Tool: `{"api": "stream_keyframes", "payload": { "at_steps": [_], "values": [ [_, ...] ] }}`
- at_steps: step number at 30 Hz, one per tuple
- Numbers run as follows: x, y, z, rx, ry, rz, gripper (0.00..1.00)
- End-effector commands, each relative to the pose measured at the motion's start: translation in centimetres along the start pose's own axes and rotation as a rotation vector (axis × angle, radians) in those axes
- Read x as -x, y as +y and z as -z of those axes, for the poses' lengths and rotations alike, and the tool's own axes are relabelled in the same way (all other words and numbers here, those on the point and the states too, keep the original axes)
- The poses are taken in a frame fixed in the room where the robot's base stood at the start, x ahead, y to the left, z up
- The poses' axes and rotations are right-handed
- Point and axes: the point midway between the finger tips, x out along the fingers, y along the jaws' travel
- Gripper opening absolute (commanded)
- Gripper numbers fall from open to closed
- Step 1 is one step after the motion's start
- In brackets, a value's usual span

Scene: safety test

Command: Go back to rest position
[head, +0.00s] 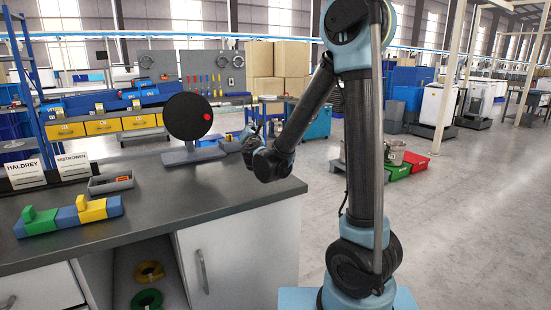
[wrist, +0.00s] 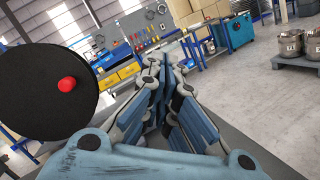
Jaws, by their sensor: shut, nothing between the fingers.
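My gripper (head: 250,132) is at the end of my bent arm, over the right end of the dark workbench (head: 150,215). In the wrist view its blue-padded fingers (wrist: 165,85) are together with nothing between them. A black disc with a red button (head: 188,116) stands on a grey base just left of my gripper. In the wrist view the black disc (wrist: 45,90) fills the left side, close to the fingers but apart from them.
Green, blue and yellow blocks (head: 68,217), a small grey tray (head: 110,184) and name cards (head: 25,173) are on the bench. Red and green crates (head: 413,162) stand on the floor behind my arm. The floor at right (head: 480,220) is clear.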

Motion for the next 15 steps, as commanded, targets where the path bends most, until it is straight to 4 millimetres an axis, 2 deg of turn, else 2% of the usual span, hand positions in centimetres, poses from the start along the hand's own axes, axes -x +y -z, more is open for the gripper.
{"api": "stream_keyframes", "payload": {
  "at_steps": [1, 6, 11, 15],
  "values": [
    [0.3, -1.9, -1.9, -0.057, -0.017, 0.054, 0.00],
    [2.0, -8.1, -7.1, -0.272, -0.079, 0.239, 0.00],
    [4.9, -13.8, -10.9, -0.470, -0.148, 0.412, 0.00],
    [8.4, -18.5, -13.2, -0.641, -0.214, 0.561, 0.00]
  ]
}}
